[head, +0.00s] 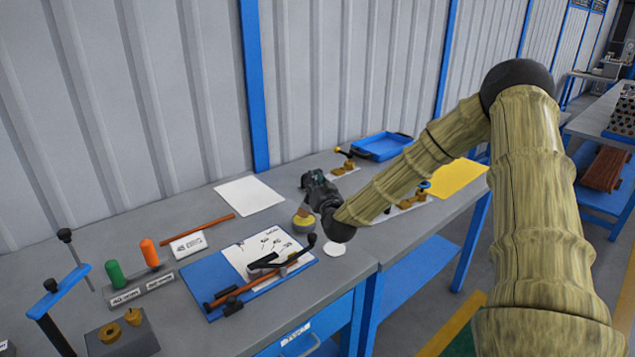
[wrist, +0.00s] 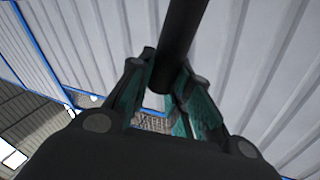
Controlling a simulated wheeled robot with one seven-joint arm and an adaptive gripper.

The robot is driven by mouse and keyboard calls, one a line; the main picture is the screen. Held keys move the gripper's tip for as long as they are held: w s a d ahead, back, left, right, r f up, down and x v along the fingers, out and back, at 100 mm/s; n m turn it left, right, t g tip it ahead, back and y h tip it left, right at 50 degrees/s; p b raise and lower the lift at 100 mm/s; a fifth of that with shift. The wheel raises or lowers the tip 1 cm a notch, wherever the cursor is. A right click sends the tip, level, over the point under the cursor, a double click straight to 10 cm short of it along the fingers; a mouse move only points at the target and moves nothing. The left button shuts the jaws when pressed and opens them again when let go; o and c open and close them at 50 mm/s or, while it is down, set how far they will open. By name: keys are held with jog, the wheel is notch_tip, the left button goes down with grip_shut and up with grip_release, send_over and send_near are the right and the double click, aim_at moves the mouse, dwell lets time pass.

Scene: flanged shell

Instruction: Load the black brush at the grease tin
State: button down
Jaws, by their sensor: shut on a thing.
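The grease tin (head: 304,224) is a small round tin with yellow content, standing on the grey bench near the middle of the head view. My gripper (head: 318,188) is just above and right of it, with the fingers turned away from the arm. In the wrist view my gripper (wrist: 168,88) is shut on a dark round handle, the black brush (wrist: 182,35). A brownish tip (head: 302,211) shows at the tin's far edge, partly hidden by my gripper. I cannot tell whether it touches the grease.
A blue mat (head: 205,288) with a white sheet and black-ended tools lies left of the tin. A green handle (head: 114,274) and an orange handle (head: 150,252) stand in a labelled holder. A white disc (head: 335,249) lies near the front edge. A blue tray (head: 382,146) is behind.

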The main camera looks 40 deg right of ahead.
jog(key=shift+f+b, duration=0.45)
jog(key=shift+f, duration=0.2)
dwell(0.9)
jog(key=shift+r, duration=0.2)
dwell(0.4)
jog(key=shift+r+p, duration=2.25)
jog(key=shift+r, duration=1.1)
